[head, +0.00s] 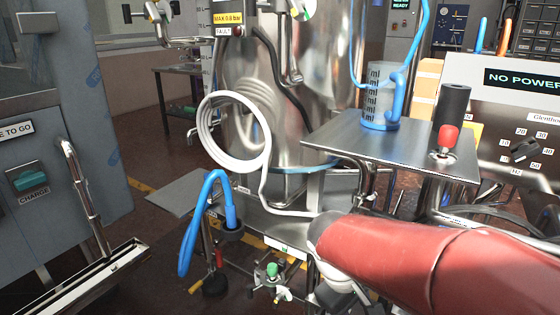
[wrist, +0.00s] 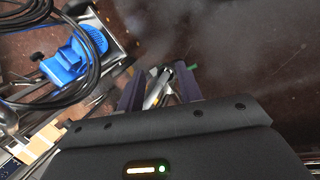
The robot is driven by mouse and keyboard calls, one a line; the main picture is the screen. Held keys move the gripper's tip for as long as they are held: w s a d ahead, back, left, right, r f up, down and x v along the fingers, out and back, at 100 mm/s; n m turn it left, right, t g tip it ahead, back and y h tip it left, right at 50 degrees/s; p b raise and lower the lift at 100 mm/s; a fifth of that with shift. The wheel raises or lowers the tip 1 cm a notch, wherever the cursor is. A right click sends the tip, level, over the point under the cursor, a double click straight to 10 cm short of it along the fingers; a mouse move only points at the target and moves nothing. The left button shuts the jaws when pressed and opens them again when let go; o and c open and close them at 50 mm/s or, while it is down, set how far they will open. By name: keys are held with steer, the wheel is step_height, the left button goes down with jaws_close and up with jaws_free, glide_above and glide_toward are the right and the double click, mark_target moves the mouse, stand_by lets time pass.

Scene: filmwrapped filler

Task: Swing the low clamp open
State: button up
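My gripper (wrist: 160,82) shows in the wrist view with its two dark fingers spread apart. A small silvery metal part (wrist: 156,92) with a dark rounded end lies between the fingers; I cannot tell whether it is the low clamp or whether the fingers touch it. In the head view my red arm reaches in from the right, and my gripper is hidden below and behind it. No part there can be named as the low clamp with certainty. A low fitting with a green knob (head: 272,270) stands near the floor, left of my arm.
A steel side table (head: 400,143) holds a blue-based beaker (head: 381,95) and a red-knobbed toggle (head: 447,138). A coiled white hose (head: 236,165) and blue hose (head: 183,240) hang by the steel tank (head: 300,100). In the wrist view, a blue part (wrist: 75,65) and black cables lie left.

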steer(key=s+d+r+m+t+y, duration=0.1)
steer(key=s+r+m+t+y, duration=0.2)
steer(key=s+r+m+t, duration=0.1)
steer(key=s+r+m, duration=0.1)
steer(key=s+m, duration=0.1)
steer(key=s, duration=0.1)
steer(key=shift+s+r, duration=0.3)
steer(key=shift+s, duration=0.05)
steer(key=shift+s+r+m+y, duration=0.2)
steer(key=shift+s+m+y, duration=0.05)
steer(key=shift+m+y, duration=0.05)
steer(key=shift+c, duration=0.4)
steer(key=shift+s+t, duration=0.1)
steer(key=shift+t, duration=0.2)
steer(key=shift+c, duration=1.1)
jaws_close()
steer(key=m+g+y+p, duration=0.1)
steer(key=m+g+y, duration=0.45)
steer(key=m, duration=1.65)
glide_above(268, 290)
steer(key=s+d, duration=0.5)
step_height(268, 290, down, 15)
steer(key=t+y, duration=0.3)
steer(key=b+x, duration=0.1)
steer(key=x, duration=0.9)
steer(key=shift+w+f, duration=0.2)
steer(key=shift+f, duration=0.15)
